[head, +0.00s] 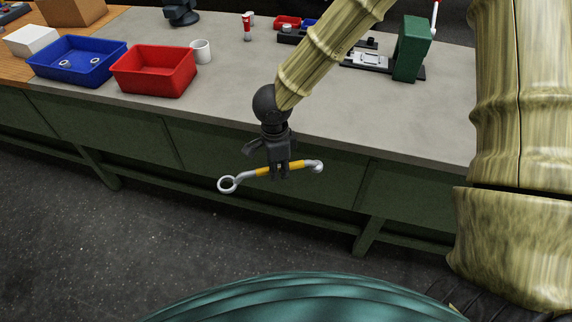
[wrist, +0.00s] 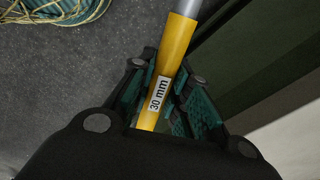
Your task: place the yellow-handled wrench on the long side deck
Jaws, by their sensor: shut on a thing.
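A wrench with a yellow handle (head: 266,171) and silver ends hangs in my gripper (head: 280,172) in the head view. Its ring end points left and its other end points right. It is roughly level, in front of the bench's front edge and above the floor. In the wrist view the yellow handle (wrist: 176,48) passes between my gripper's (wrist: 160,105) green-padded fingers, with a label reading "30 mm". The fingers are shut on the handle. The grey deck (head: 235,92) of the long bench lies behind the wrench. Parts of the handle are hidden by the fingers.
On the deck stand a red bin (head: 154,72), a white mug (head: 201,50) and a green block-like fixture (head: 411,50). The deck's front middle is clear.

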